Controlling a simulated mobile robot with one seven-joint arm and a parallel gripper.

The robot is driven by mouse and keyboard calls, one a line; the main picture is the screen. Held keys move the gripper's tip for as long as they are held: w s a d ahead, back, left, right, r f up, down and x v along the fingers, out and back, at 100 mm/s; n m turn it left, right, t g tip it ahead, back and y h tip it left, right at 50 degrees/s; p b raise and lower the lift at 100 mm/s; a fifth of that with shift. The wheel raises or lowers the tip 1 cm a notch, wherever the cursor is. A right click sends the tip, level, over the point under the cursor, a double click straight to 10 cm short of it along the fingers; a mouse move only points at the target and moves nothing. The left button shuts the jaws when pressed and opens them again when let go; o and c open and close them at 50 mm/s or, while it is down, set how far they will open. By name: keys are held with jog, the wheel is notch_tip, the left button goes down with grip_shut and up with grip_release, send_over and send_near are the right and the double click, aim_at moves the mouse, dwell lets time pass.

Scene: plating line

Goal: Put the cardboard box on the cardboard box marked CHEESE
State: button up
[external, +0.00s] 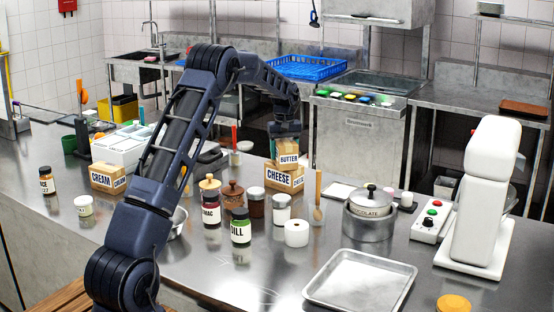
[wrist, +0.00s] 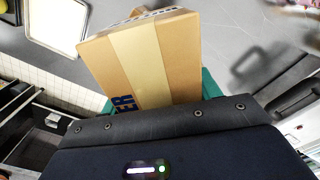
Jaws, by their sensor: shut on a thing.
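A small cardboard box marked BUTTER (external: 288,160) is directly above the larger cardboard box marked CHEESE (external: 283,179) on the steel counter. My gripper (external: 285,136) points down and is shut on the BUTTER box from above. The BUTTER box looks upright and its underside is at the top of the CHEESE box; I cannot tell whether my grip still bears its weight. In the wrist view the BUTTER box (wrist: 158,58) fills the middle, with tape and the letters ER showing between green fingers (wrist: 210,84). It hides the CHEESE box there almost wholly.
Jars (external: 256,206) and a wooden-handled tool (external: 318,200) stand close around the CHEESE box. A box marked CREAM (external: 107,177) is at the left.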

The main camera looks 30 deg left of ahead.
jog(key=o, duration=1.4)
jog(key=shift+f, duration=0.1)
notch_tip(320, 180, up, 12)
jog(key=shift+r, duration=0.15)
jog(key=s+d+r+m+t, duration=0.15)
jog(key=s+r, duration=0.35)
jog(key=s, duration=0.5)
jog(key=s+d+r+m, duration=0.1)
jog(key=s+d+r, duration=0.2)
jog(key=s+r, duration=0.5)
jog(key=s+d+r+m+t, duration=0.1)
jog(key=s+d+r+m, duration=0.15)
jog(key=s, duration=0.95)
jog(key=shift+s+d+f+m+t, duration=0.5)
jog(key=shift+s+f, duration=1.05)
jog(key=shift+s, duration=3.7)
jog(key=shift+s+d+f+m+t, duration=0.2)
jog(key=shift+s+d+f+m, duration=0.95)
jog(key=shift+s, duration=4.15)
jog(key=shift+s+d+f+m+t, duration=0.1)
jog(key=shift+s+f+m+t, duration=0.25)
jog(key=shift+s+f, duration=3.25)
